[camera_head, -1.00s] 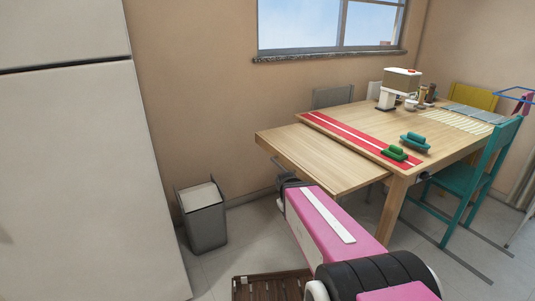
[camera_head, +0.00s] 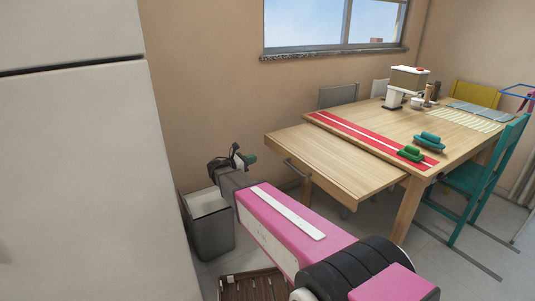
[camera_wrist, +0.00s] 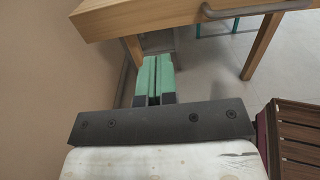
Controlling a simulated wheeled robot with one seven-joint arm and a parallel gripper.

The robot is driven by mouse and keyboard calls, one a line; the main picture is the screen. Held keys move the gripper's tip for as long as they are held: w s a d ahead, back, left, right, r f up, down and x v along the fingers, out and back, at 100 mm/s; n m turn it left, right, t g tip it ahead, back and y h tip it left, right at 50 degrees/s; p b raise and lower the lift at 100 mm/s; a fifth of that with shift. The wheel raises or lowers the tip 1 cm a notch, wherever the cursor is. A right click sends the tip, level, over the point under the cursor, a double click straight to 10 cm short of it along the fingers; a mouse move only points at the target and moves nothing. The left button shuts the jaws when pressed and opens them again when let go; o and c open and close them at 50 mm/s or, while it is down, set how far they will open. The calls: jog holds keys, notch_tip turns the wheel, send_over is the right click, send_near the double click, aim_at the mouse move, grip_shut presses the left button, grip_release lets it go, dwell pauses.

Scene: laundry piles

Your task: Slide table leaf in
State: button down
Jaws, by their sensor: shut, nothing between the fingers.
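The table leaf (camera_head: 320,160) is a light wood panel sticking out from the left end of the wooden table (camera_head: 460,128), slightly below the tabletop. A grey bar handle (camera_head: 296,169) is on its outer edge. The wrist view shows the leaf's edge (camera_wrist: 150,18) and the handle (camera_wrist: 258,8) at the top. My gripper (camera_head: 248,158) is left of the leaf, apart from it, above the bin. In the wrist view my green fingers (camera_wrist: 153,80) are together and empty, pointing below the leaf's edge. The handle is up and right of the fingertips.
A grey bin (camera_head: 208,222) stands by the wall under my gripper. A brown slatted crate (camera_head: 252,285) is on the floor beside my arm. A red striped runner (camera_head: 370,137) and green dishes (camera_head: 428,142) lie on the table. A teal chair (camera_head: 490,175) stands right.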

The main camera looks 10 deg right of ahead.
aim_at(281, 150)
jog(key=x, duration=1.4)
jog(key=x, duration=3)
jog(key=shift+w+d+f, duration=0.15)
jog(key=shift+d, duration=0.25)
